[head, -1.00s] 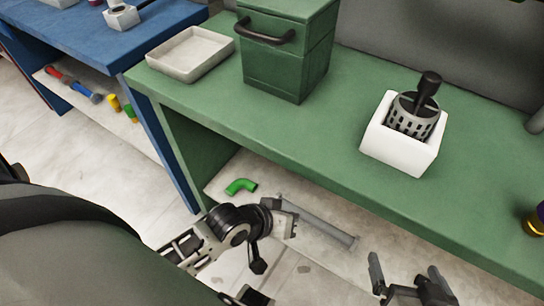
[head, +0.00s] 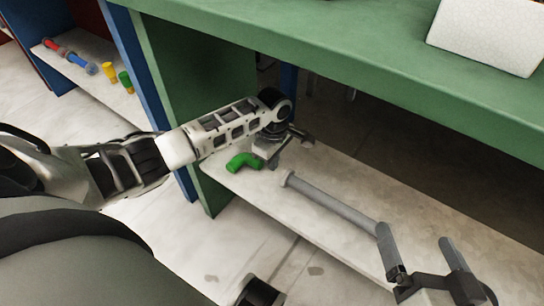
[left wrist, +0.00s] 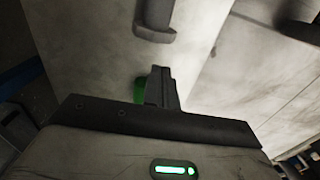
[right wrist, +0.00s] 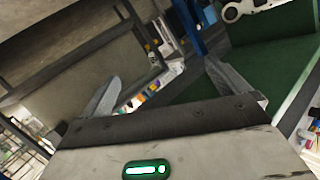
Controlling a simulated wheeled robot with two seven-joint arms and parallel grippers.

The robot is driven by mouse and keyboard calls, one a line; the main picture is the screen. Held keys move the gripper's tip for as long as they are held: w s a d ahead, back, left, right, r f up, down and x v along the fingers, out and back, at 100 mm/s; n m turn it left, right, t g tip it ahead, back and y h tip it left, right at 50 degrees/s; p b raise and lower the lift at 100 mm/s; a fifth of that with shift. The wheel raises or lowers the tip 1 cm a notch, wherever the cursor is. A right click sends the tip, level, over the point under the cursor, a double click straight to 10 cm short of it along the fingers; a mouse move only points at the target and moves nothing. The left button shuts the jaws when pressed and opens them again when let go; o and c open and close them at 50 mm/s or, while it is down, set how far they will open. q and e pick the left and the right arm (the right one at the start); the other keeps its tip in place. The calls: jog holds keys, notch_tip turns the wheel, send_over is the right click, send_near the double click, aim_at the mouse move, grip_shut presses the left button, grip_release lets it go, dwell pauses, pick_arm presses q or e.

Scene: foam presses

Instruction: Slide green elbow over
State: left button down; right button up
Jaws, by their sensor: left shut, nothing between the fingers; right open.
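The green elbow (head: 243,161) lies on the low shelf under the green bench, near the shelf's left end. My left gripper (head: 275,160) is shut and empty, low over the shelf just right of the elbow. In the left wrist view the shut fingers (left wrist: 162,85) hide most of the elbow, and only a green strip (left wrist: 139,90) shows beside them. I cannot tell whether they touch. My right gripper (head: 416,236) is open and empty in front of the shelf. Its spread fingers (right wrist: 162,78) also show in the right wrist view.
A grey pipe (head: 330,202) lies on the shelf (head: 300,230), right of the elbow; its end (left wrist: 155,20) shows in the left wrist view. The green bench top (head: 330,35) overhangs the shelf. A side panel (head: 180,75) stands left. A blue bench shelf (head: 85,85) holds colored parts.

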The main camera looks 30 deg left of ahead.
aim_at(245, 164)
pick_arm(q)
notch_tip(245, 164, down, 5)
jog(key=shift+r+b, duration=0.15)
jog(key=shift+b, duration=0.8)
jog(key=a+b, duration=0.1)
jog(key=a, duration=0.2)
jog(key=shift+w, duration=0.15)
jog(key=shift+a+b, duration=0.4)
jog(key=shift+a, duration=0.05)
pick_arm(e)
jog(key=shift+w+a+r+m+t+y, duration=0.15)
jog(key=shift+a+r+m+t+y, duration=0.35)
jog(key=shift+r+m+t+y, duration=0.25)
